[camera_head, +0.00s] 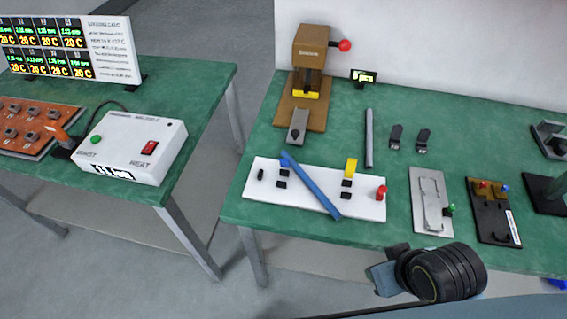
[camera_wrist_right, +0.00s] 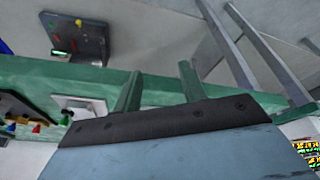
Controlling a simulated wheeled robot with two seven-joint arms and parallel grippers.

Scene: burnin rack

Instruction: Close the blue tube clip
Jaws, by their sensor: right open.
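The white board (camera_head: 315,203) lies near the front edge of the right-hand table. A yellow clip (camera_head: 351,167) stands up on the same board. My right gripper (camera_wrist_right: 158,84) is open and empty in the wrist view, fingers apart, clear of the board. In the head view my right wrist is in front of the table edge, right of the board. My left gripper is out of view.
A brown press (camera_head: 306,85) with a red knob stands behind the board. A grey rod (camera_head: 369,138) lies behind it. A metal latch plate (camera_head: 431,203) and a dark plate (camera_head: 494,213) are to the right. A white heater box (camera_head: 130,147) stands on the left table, across a floor gap.

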